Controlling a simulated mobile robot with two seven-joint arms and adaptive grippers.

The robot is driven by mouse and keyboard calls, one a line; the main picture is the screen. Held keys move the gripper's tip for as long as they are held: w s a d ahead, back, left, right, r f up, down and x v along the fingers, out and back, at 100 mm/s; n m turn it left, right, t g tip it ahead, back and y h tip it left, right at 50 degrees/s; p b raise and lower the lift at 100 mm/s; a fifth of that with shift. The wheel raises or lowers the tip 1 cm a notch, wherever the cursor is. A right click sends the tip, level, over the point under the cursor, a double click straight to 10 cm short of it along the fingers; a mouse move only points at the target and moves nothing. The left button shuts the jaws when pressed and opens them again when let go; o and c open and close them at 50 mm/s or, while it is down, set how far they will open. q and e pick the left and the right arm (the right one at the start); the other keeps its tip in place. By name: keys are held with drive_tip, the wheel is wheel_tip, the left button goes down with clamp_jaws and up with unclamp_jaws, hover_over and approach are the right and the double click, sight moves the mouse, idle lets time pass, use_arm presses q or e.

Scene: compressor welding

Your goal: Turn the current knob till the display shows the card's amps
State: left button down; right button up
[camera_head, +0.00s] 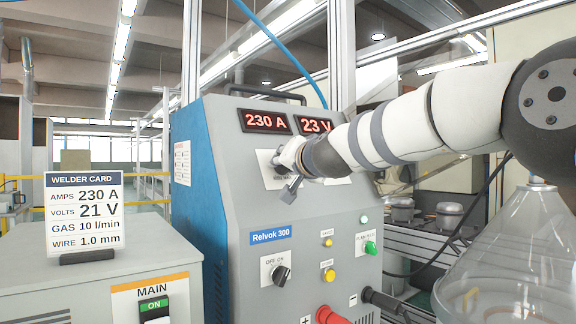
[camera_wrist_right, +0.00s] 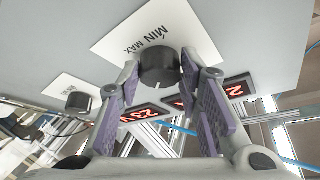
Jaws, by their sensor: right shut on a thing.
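The welder's red current display (camera_head: 267,121) reads 230 A, and the volts display (camera_head: 315,125) beside it reads 23 V. The welder card (camera_head: 85,213) at the left lists 230 A, 21 V, 10 l/min and 1.0 mm wire. My right gripper (camera_head: 287,163) is at the panel below the current display and hides the current knob there. In the right wrist view the dark round current knob (camera_wrist_right: 160,68) sits between the two fingers, on a white plate marked MIN and MAX. The gripper is shut on it. My left gripper is not in view.
In the wrist view a second dark knob (camera_wrist_right: 78,101) stands on its own plate to the left. Lower on the panel are an off/on switch (camera_head: 281,274) and a red connector (camera_head: 331,316). A clear cone-shaped vessel (camera_head: 507,250) stands at the right.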

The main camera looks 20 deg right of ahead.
idle(0.4)
drive_tip(key=o, duration=1.2)
drive_tip(key=shift+c, duration=0.2)
drive_tip(key=s, duration=0.7)
drive_tip(key=shift+s+r, duration=0.25)
drive_tip(key=shift+r, duration=0.05)
drive_tip(key=shift+d, duration=0.1)
